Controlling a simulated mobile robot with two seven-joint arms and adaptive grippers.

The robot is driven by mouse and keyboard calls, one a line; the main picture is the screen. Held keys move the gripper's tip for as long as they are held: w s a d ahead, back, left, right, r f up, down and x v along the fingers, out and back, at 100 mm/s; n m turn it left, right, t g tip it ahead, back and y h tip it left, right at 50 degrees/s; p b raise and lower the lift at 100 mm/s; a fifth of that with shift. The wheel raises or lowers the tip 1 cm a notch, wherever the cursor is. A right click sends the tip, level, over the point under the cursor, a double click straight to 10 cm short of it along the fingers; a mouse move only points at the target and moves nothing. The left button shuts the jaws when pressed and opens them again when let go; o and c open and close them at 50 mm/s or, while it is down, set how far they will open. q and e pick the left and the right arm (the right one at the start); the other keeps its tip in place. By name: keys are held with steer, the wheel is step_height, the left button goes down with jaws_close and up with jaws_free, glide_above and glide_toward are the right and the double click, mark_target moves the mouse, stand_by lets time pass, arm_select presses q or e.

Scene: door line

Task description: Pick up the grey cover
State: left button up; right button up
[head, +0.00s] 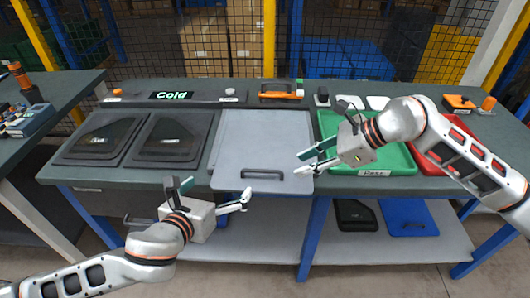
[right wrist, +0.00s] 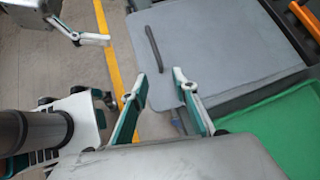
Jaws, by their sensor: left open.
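The grey cover (head: 262,135) is a flat light-grey panel with a dark bar handle (head: 262,174) along its front edge. It lies on the bench between the dark lids and the green tray. It also shows in the right wrist view (right wrist: 220,45), with its handle (right wrist: 155,48) standing up. My right gripper (head: 298,164) is open and empty by the cover's front right part; its fingers reach toward the cover's corner in the right wrist view (right wrist: 160,76). My left gripper (head: 214,190) is open and empty at the bench's front edge, left of the handle.
Two dark lids (head: 168,138) lie left of the cover. A green tray (head: 368,167) and a red tray (head: 450,135) are to the right. A lower shelf holds a blue panel (head: 408,217).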

mark_target(236, 170)
arm_select(q)
steer(key=shift+x, duration=3.9)
arm_select(e)
steer(key=shift+x, duration=3.9)
arm_select(q)
steer(key=c, duration=1)
arm_select(e)
jaws_close()
arm_select(q)
steer(key=c, duration=0.7)
steer(key=shift+s+d, duration=0.1)
arm_select(e)
steer(key=shift+s+a, duration=0.1)
